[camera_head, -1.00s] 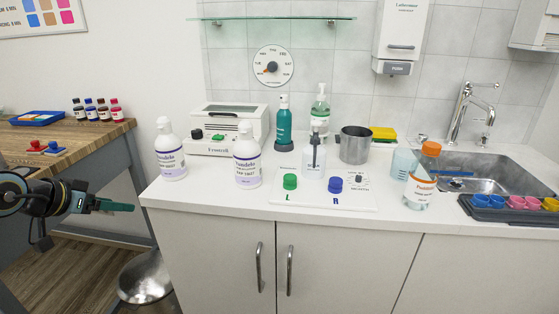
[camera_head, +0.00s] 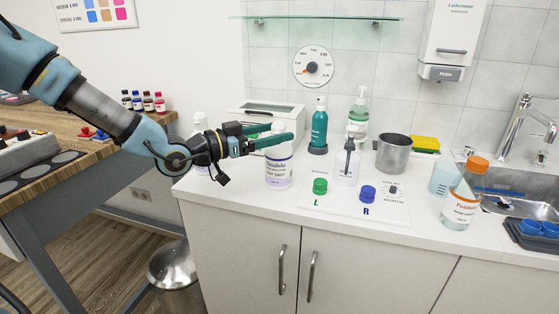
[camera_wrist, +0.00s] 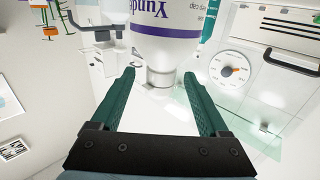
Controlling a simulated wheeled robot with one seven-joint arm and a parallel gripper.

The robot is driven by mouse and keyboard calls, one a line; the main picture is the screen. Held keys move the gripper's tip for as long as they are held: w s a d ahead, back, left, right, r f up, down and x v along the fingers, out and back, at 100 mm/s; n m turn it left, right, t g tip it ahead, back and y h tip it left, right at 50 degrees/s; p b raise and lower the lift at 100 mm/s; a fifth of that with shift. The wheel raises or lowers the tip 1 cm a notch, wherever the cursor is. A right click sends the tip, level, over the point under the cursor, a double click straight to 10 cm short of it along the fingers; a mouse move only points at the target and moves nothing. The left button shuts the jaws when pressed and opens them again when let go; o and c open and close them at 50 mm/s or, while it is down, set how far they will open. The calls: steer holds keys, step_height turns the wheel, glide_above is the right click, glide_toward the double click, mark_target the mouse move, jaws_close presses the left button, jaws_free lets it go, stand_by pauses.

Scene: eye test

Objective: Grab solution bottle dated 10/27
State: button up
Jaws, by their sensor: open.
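A white bottle with purple lettering (camera_head: 279,171) stands upright on the counter; its top is partly hidden behind my fingers. My gripper (camera_head: 281,133) is open at the height of this bottle's neck. In the wrist view the bottle (camera_wrist: 165,48) appears upside down, its narrow neck between or just beyond my fingertips (camera_wrist: 160,75); no grip on it shows. A similar white bottle (camera_head: 200,123) stands to the left, mostly hidden by my arm. A clear bottle with an orange cap (camera_head: 463,195) stands at right by the sink. I cannot read a date on any label.
A white board with a green cap (camera_head: 320,187) and a blue cap (camera_head: 367,194) lies right of the bottle. Behind stand a white device (camera_head: 262,110), a teal bottle (camera_head: 319,128), a pump bottle (camera_head: 359,112) and a metal cup (camera_head: 393,153). A glass shelf (camera_head: 320,18) hangs above.

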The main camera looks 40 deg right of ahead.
steer(key=d, duration=0.3)
steer(key=d+p, duration=0.1)
steer(key=shift+s+d+r, duration=0.2)
steer(key=shift+s, duration=0.15)
jaws_close()
stand_by(1.1)
